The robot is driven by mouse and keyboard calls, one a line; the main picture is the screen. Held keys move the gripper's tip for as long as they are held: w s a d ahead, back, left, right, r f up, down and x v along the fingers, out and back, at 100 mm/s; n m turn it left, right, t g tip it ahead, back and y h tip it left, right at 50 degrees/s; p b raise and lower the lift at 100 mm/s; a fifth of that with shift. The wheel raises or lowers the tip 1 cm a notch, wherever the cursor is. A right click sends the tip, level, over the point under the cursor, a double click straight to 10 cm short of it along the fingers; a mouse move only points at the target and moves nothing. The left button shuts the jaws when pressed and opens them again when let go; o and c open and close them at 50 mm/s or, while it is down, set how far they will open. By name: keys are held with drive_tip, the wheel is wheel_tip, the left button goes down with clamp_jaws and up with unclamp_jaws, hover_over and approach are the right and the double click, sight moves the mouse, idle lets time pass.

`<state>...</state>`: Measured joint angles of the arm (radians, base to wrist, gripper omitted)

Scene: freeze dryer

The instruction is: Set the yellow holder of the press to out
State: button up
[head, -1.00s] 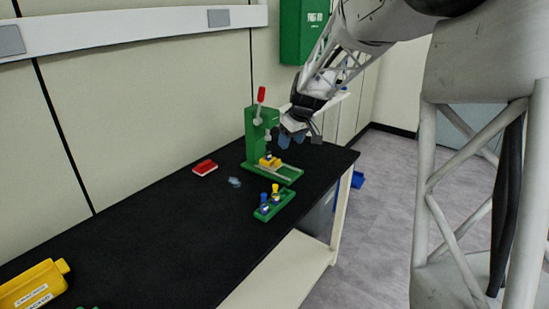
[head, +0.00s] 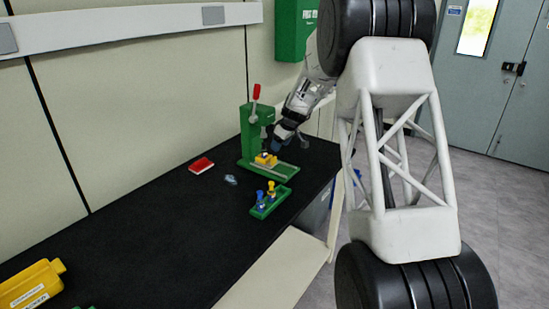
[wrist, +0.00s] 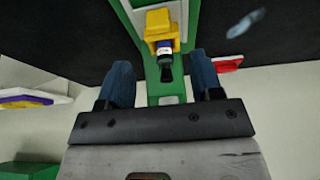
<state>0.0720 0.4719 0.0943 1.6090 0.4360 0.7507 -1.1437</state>
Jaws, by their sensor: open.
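The green press (head: 248,133) with a red-handled lever stands at the far end of the black bench. Its yellow holder (head: 266,159) sits on the base near the upright, with bare pale rail running out beyond it. In the wrist view, the holder (wrist: 158,22) is at the top centre, with a small vial (wrist: 164,48) beside it and a dark part below the vial. My gripper (head: 279,143) is just above and beside the holder. In the wrist view, its blue fingers (wrist: 161,78) are apart on either side of the dark part, touching nothing that I can make out.
A green rack (head: 270,202) with a blue-topped and a yellow-topped item stands in front of the press. A red block (head: 201,165) and a small clear blue item (head: 231,180) lie to the left. A yellow bin (head: 30,286) is at the near left. The bench middle is clear.

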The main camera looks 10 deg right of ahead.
sight(274, 157)
drive_tip(key=shift+w+f, duration=0.15)
drive_tip(key=shift+f, duration=0.05)
idle(0.3)
drive_tip(key=shift+x, duration=3.85)
drive_tip(key=shift+d, duration=0.1)
clamp_jaws()
